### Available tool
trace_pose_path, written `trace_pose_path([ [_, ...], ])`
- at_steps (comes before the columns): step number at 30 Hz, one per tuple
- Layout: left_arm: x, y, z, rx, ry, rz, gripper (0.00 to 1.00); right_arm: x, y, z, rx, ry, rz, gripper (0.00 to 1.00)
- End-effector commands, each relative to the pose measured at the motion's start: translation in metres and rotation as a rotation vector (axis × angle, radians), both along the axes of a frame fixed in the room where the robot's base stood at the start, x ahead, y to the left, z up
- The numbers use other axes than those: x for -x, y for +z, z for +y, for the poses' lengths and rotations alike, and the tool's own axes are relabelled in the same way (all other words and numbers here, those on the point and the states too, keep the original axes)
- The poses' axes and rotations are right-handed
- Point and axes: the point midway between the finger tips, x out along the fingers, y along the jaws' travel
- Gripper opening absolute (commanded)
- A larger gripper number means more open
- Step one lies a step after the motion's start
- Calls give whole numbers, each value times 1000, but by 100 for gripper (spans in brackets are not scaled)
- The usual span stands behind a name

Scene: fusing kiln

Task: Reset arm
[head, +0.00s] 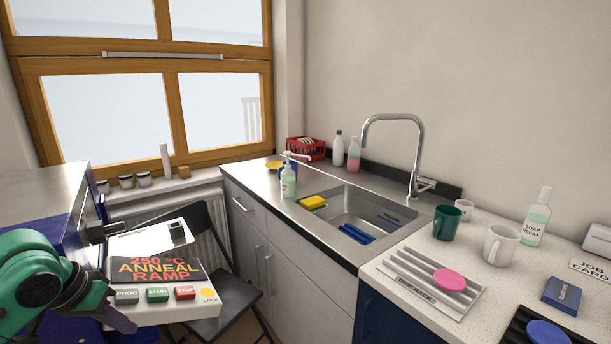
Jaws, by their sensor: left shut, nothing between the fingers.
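My left arm, green and dark grey, comes in at the lower left. My left gripper (122,320) is shut and empty, just below the front edge of a kiln control panel (205,310). I cannot tell whether it touches the panel. The panel carries a display (155,269) reading "250 °C ANNEAL RAMP". Below it are a grey PROG button (126,296), a green START button (158,295), a red STOP button (186,292) and a yellow LOCK spot (208,292). My right gripper is not in view.
A black folding chair (232,294) stands right behind the panel. The blue kiln body (40,205) is at the left. A steel sink (345,210) and counter run along the wall, with a green mug (447,222), white mug (500,245) and drip rack (415,272) at the right.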

Motion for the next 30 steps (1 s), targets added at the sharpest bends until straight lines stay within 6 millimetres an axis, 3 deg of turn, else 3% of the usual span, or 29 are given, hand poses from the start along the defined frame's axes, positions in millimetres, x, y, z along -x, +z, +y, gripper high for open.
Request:
trace_pose_path([
  [9,12,-88,-25,-43,-104,6,0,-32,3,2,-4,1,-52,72],
  [18,54,-171,-72,-94,-193,-15,0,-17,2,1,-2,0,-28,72],
  [24,93,-200,-97,-141,-192,-25,0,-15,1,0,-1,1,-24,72],
  [30,131,-208,-108,-200,-148,-9,0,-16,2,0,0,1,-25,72],
])
